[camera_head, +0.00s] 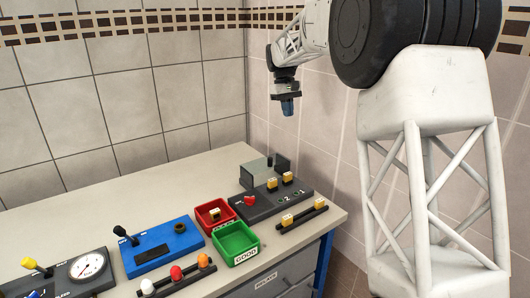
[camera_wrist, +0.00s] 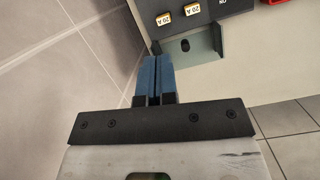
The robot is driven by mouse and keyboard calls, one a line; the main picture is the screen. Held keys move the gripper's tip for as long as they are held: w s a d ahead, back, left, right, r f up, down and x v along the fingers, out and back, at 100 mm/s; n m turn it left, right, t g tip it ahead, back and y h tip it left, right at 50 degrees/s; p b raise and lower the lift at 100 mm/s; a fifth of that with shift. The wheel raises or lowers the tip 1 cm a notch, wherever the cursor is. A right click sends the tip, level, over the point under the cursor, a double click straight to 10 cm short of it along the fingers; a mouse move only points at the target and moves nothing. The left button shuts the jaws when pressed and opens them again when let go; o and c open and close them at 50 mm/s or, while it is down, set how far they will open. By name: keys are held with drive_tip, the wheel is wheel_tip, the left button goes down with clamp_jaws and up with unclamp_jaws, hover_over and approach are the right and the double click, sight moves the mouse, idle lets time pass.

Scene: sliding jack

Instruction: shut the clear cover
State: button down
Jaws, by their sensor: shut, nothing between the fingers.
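A grey-green box-like piece (camera_head: 257,170), which looks like the clear cover, stands at the back left of the dark panel (camera_head: 270,201). A small dark post is at its right. In the wrist view a grey-green plate (camera_wrist: 204,43) with a raised side and a dark round hole lies beyond my fingertips, beside the panel; I cannot tell if it is the same piece or how far the cover is open. My gripper (camera_head: 288,107) hangs in the air above and behind the panel, pointing down. Its blue fingers (camera_wrist: 153,58) are together and empty, apart from everything.
The panel carries yellow fuses (camera_wrist: 191,9) and a red knob (camera_head: 249,201). Red (camera_head: 214,213) and green (camera_head: 236,243) bins, a blue box (camera_head: 157,249) and a gauge panel (camera_head: 88,267) stand to the left. A fuse rack (camera_head: 302,216) lies in front. Tiled walls are close behind and right.

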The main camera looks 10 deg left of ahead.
drive_tip(key=w+a+f+n, duration=0.1)
drive_tip(key=w+a+f, duration=0.4)
drive_tip(key=a, duration=0.2)
drive_tip(key=w+a+f+n+g+h, duration=0.1)
drive_tip(key=w+a+f, duration=0.4)
drive_tip(key=a, duration=0.2)
drive_tip(key=shift+w+a, duration=0.2)
drive_tip(key=shift+w, duration=0.2)
drive_tip(key=shift+f, duration=0.25)
hover_over(265, 163)
drive_tip(key=w+a, duration=0.3)
wheel_tip(265, 163, down, 9)
drive_tip(key=shift+r, duration=0.2)
drive_tip(key=shift+s+d+f, duration=0.15)
drive_tip(key=shift+d+f, duration=0.05)
drive_tip(key=shift+d, duration=0.1)
drive_tip(key=shift+s+d, duration=1.2)
drive_tip(key=shift+s, duration=0.1)
